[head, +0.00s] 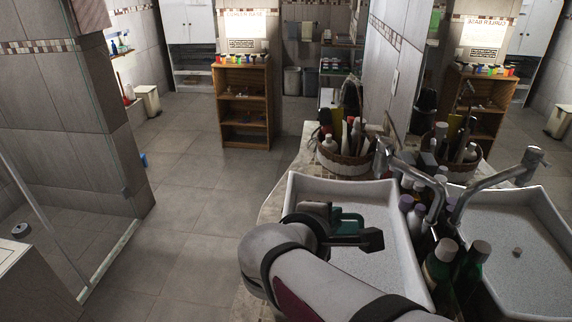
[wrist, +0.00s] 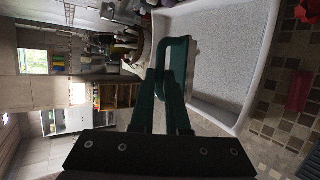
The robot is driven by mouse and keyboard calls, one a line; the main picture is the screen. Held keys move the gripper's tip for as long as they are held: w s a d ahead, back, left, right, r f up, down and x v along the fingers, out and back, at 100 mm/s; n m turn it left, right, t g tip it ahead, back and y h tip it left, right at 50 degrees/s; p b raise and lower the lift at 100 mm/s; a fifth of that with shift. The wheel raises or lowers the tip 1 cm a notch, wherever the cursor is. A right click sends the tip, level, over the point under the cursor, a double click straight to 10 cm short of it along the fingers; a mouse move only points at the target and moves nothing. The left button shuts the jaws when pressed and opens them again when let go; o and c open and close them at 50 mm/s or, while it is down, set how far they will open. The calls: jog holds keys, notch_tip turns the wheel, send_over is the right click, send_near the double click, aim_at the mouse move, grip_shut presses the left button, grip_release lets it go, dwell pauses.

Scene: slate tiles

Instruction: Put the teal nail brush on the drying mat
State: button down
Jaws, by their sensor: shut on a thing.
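The teal nail brush (head: 348,221) is between the fingers of my gripper (head: 350,232) in the head view, held over the near left part of the white sink. In the wrist view the brush (wrist: 179,57) shows as a teal loop-like shape at the tips of my gripper (wrist: 168,92), which is shut on it. The fingers hide part of the brush. A dark ridged surface (wrist: 311,166), which looks like the drying mat, is cut off at the lower right corner of the wrist view. I cannot make out a mat in the head view.
The white sink (head: 408,255) lies under and beside my gripper. Several bottles (head: 440,262) stand by the tap (head: 425,180) and mirror. A basket of toiletries (head: 345,160) stands behind the sink. A red item (wrist: 298,90) lies on the mosaic counter (wrist: 275,118).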

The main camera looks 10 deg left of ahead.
jog(key=s+a+f+m+h, duration=0.1)
jog(key=s+a+f, duration=1.1)
jog(key=a+f, duration=0.15)
jog(key=s+a+f+m+g+h, duration=0.1)
jog(key=s+a+f, duration=0.15)
jog(key=s, duration=0.35)
jog(key=s+a+f, duration=0.1)
jog(key=s+f, duration=0.3)
jog(key=s, duration=0.2)
jog(key=f, duration=0.7)
jog(key=shift+d+f, duration=0.25)
jog(key=shift+f, duration=0.1)
jog(key=c, duration=1.3)
grip_release()
jog(key=o, duration=0.4)
